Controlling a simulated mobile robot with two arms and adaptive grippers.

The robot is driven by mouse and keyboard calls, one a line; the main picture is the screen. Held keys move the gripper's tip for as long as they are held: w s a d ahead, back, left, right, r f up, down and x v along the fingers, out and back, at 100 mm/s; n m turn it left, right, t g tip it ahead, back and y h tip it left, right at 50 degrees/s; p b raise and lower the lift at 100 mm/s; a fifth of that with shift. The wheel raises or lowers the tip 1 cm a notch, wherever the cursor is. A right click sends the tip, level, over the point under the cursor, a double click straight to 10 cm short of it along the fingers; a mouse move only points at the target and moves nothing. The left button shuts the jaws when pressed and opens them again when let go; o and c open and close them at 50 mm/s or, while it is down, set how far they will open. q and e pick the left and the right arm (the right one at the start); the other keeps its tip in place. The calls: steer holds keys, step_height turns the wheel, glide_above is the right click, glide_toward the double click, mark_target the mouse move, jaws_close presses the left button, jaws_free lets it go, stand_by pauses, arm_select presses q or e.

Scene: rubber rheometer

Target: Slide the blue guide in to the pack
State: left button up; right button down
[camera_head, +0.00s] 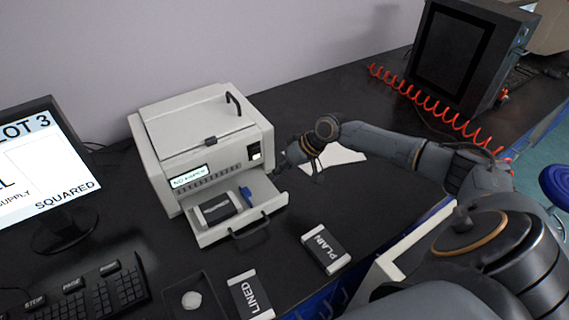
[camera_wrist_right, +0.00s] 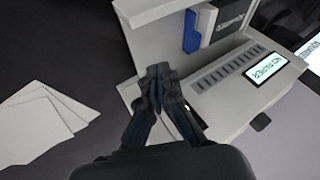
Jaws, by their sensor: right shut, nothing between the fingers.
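The grey-white printer (camera_head: 200,145) stands against the wall with its front tray (camera_head: 270,205) pulled out. A dark pack (camera_head: 216,211) with white ends lies in the tray, also visible in the right wrist view (camera_wrist_right: 229,20). The small blue guide (camera_head: 246,196) stands in the tray to the right of the pack, with a gap between them. It also shows in the right wrist view (camera_wrist_right: 191,32). My right gripper (camera_head: 285,166) is shut and empty beside the printer front, just outside the tray; its fingertips (camera_wrist_right: 158,72) are apart from the guide.
A PLAIN pack (camera_head: 326,249) and a LINED pack (camera_head: 251,296) lie on the black table in front. White sheets (camera_wrist_right: 48,112) lie near my right gripper. A monitor (camera_head: 45,170) and keyboard (camera_head: 85,295) are at left, a red coiled cable (camera_head: 430,115) at right.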

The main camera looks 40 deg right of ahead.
mark_target(248, 193)
steer(key=x, duration=0.3)
steer(key=shift+w+a+f+p, duration=0.2)
steer(key=shift+f+p, duration=0.05)
steer(key=shift+p, duration=0.05)
steer(key=shift+a+r+p, duration=0.15)
steer(key=shift+a+p, duration=0.65)
steer(key=shift+a, duration=1.05)
steer(key=a+p, duration=0.2)
steer(key=a, duration=0.1)
steer(key=shift+w, duration=0.1)
steer(key=shift+a, duration=0.5)
steer(key=shift+d, duration=0.15)
